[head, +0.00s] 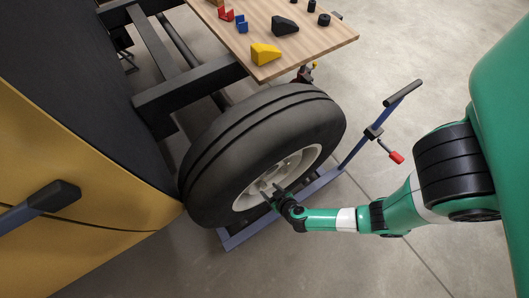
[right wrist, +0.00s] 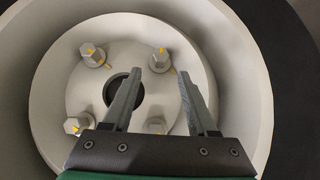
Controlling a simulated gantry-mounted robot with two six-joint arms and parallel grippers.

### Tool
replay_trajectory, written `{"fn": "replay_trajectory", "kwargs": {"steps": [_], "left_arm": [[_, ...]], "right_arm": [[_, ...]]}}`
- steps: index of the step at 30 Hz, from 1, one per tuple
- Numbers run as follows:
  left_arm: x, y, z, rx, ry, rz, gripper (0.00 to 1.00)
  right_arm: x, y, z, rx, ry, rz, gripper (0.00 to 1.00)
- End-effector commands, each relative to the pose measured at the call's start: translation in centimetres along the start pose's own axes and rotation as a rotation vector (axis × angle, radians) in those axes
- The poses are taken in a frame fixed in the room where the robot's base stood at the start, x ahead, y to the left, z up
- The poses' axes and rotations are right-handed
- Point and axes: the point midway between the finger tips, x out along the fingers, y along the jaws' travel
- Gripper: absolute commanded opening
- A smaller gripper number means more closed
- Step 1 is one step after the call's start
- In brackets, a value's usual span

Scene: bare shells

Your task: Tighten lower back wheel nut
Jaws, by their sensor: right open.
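The wheel has a black tyre (head: 225,165) and a pale grey rim (head: 305,160). In the right wrist view the hub shows several wheel nuts with yellow marks around a dark centre hole (right wrist: 122,91): upper left (right wrist: 93,54), upper right (right wrist: 160,60), lower left (right wrist: 78,124) and lower right (right wrist: 154,126). I cannot tell which is the lower back nut. My right gripper (head: 267,191) reaches into the rim. Its jaws (right wrist: 160,85) are open and empty in front of the hub, with the lower right nut showing between them. My left gripper is not in view.
The wheel stands at a blue dolly (head: 240,235) with an upright handle (head: 402,94) and a red-tipped lever (head: 396,157). A wooden table (head: 325,38) above carries a yellow wedge (head: 265,54) and other small parts. A yellow body panel (head: 90,200) fills the left.

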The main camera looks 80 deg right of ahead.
Motion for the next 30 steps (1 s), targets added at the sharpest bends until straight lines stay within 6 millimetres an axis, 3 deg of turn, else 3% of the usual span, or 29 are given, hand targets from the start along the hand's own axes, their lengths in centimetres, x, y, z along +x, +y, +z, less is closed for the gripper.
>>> {"fn": "replay_trajectory", "kwargs": {"steps": [1,6,18,28,30], "left_arm": [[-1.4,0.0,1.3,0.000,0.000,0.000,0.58],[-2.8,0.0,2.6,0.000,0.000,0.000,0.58],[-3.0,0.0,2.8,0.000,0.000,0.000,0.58],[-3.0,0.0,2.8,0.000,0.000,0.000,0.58],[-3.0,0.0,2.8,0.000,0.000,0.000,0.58]], "right_arm": [[2.0,0.1,0.7,0.008,0.000,0.005,0.58],[4.7,0.0,0.4,0.003,0.000,0.001,0.58],[5.5,-0.1,0.0,-0.002,0.000,-0.002,0.58],[5.5,-0.1,0.0,-0.001,0.000,-0.002,0.01],[5.5,-0.1,0.0,-0.001,0.000,-0.002,0.00]]}}
